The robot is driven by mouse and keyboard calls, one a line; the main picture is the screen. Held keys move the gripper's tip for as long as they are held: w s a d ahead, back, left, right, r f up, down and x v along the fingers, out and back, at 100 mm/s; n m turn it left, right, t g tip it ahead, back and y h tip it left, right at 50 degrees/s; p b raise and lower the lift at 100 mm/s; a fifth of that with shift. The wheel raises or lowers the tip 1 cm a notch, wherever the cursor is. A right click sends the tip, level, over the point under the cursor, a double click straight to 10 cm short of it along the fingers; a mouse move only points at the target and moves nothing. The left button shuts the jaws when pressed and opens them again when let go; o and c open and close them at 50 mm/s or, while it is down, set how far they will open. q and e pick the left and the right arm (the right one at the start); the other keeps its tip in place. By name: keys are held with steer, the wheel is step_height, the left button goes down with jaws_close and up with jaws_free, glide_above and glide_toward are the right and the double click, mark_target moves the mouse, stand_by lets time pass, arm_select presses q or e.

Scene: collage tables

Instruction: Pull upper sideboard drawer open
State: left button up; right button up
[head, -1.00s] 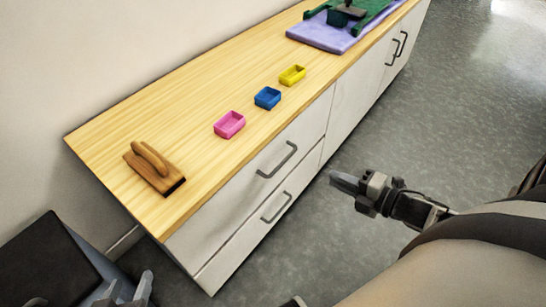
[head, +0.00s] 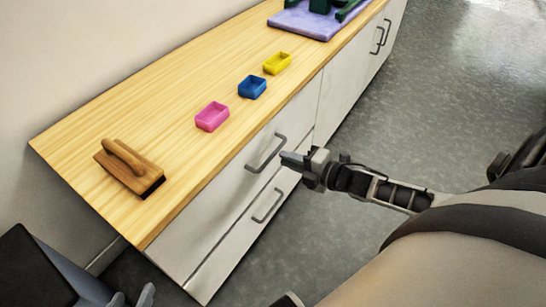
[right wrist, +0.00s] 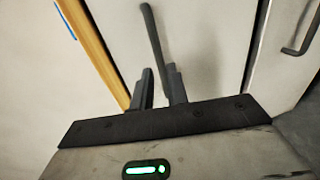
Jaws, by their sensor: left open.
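The upper drawer (head: 225,185) of the white sideboard looks shut, its front flush. Its grey bar handle (head: 266,153) sits near the top of the front. My right gripper (head: 288,160) is just right of this handle. In the right wrist view the right gripper (right wrist: 159,82) is open, and the upper handle (right wrist: 153,45) shows ahead, lined up with the gap between the fingers. I cannot tell whether the fingers touch it. My left gripper (head: 133,297) is open and empty at the bottom left, partly cut off by the picture edge.
The lower drawer handle (head: 266,206) is below. On the wooden top (head: 180,90) stand a wooden brush-like tool (head: 130,168), a pink box (head: 212,117), a blue box (head: 252,87), a yellow box (head: 277,63) and a purple mat (head: 300,22). The grey floor (head: 440,110) to the right is clear.

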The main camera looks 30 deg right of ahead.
mark_target(274, 153)
steer(key=b+x, duration=0.1)
steer(key=x, duration=0.4)
steer(key=shift+w+a, duration=0.1)
steer(key=shift+w, duration=0.15)
arm_select(q)
steer(key=f, duration=0.1)
steer(key=d+f, duration=0.1)
steer(key=shift+w+f+g, duration=0.15)
steer(key=shift+f+g, duration=0.15)
steer(key=shift+f, duration=0.05)
arm_select(e)
jaws_close()
arm_select(q)
steer(key=shift+a+r, duration=0.1)
arm_select(e)
steer(key=shift+s, duration=0.1)
